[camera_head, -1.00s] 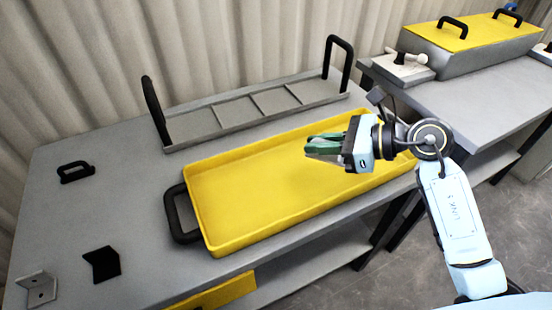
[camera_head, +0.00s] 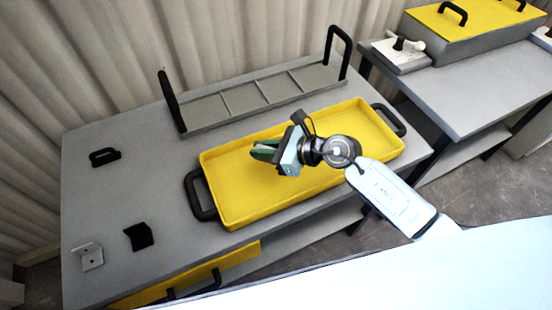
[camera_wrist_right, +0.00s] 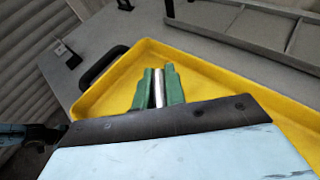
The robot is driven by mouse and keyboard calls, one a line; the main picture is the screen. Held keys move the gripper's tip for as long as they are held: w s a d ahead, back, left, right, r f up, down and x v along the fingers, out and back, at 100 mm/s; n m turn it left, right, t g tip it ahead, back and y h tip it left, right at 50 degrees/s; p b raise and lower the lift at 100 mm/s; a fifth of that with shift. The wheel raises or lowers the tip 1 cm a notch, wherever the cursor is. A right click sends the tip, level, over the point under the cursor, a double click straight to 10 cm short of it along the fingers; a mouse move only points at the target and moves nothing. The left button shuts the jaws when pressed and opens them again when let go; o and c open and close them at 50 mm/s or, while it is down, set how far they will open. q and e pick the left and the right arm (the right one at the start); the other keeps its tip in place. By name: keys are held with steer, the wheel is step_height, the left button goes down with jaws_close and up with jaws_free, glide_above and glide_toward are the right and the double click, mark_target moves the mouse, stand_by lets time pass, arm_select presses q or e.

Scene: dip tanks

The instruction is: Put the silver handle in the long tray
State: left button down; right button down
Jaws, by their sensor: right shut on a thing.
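The long yellow tray (camera_head: 225,214) lies on the grey table, with a black handle at each end. My right gripper (camera_head: 263,152) is over the left-middle part of the tray in the head view. In the right wrist view its green fingers (camera_wrist_right: 158,90) are shut on a silver handle (camera_wrist_right: 158,88), a narrow shiny bar between them. The tray's yellow floor shows beyond the fingertips. How high the handle is above the floor I cannot tell. My left gripper is not in view.
A grey divided rack (camera_head: 205,113) with tall black end handles stands behind the tray. A small black handle (camera_head: 104,156), a black bracket (camera_head: 138,236) and a grey angle bracket (camera_head: 88,256) lie on the left of the table. A yellow-lidded box (camera_head: 440,28) stands on the right table.

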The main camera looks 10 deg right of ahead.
mark_target(264, 170)
steer(key=shift+f+b, duration=0.85)
steer(key=shift+f, duration=2.05)
steer(key=shift+f, duration=0.15)
steer(key=c, duration=1.5)
jaws_free()
steer(key=shift+o, duration=0.2)
steer(key=shift+r, duration=0.2)
steer(key=v, duration=1.2)
steer(key=shift+f, duration=0.1)
